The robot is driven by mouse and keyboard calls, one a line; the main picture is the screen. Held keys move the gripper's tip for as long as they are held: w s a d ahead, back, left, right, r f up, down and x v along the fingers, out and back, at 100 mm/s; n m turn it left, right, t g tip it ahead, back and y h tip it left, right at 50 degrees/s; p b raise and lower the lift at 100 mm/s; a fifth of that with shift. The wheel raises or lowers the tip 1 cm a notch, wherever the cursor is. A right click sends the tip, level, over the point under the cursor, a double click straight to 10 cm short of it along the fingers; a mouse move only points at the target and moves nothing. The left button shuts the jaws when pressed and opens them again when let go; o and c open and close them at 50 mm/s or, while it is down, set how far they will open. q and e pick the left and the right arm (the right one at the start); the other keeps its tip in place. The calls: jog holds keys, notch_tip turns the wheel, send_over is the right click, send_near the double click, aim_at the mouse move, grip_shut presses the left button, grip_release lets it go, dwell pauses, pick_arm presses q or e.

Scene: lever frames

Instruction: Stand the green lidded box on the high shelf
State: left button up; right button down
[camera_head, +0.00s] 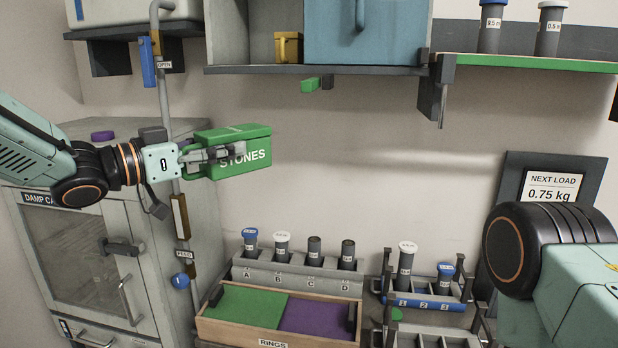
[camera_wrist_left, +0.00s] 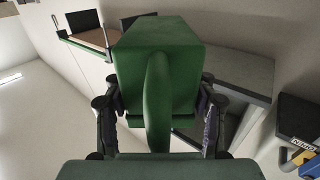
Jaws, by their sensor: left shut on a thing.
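The green lidded box (camera_head: 232,158), marked STONES, is in the air left of centre in the head view, in front of the bare wall. My left gripper (camera_head: 213,155) is shut on it from the left, with fingers along its side. In the left wrist view the box (camera_wrist_left: 158,75) fills the middle between the two fingers (camera_wrist_left: 158,110). Above it is a grey wall shelf (camera_head: 310,70). At upper right is a high shelf with a green top (camera_head: 530,63). Of my right arm only a link shows at lower right; its gripper is out of view.
Two capped tubes (camera_head: 490,28) stand on the green-topped shelf. A damp cabinet (camera_head: 95,250) stands left, beside a pipe (camera_head: 166,110). Racks (camera_head: 300,275) and a RINGS tray (camera_head: 280,335) lie below.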

pick_arm(q)
jog(key=s+a+f+n+t+y+b, duration=0.1)
jog(key=s+f+b, duration=0.5)
jog(key=f, duration=1)
jog(key=s+f+n+t+y+b, duration=0.1)
jog(key=s+f+b, duration=0.5)
jog(key=f, duration=0.9)
jog(key=s+a+f+n+t+y+b, duration=0.1)
jog(key=s+f+b, duration=0.5)
jog(key=f, duration=1)
jog(key=s+n+t+y, duration=0.1)
jog(key=s, duration=0.1)
jog(key=shift+s+a+f+y, duration=0.3)
jog(key=shift+a+f+y, duration=0.05)
jog(key=shift+y, duration=0.05)
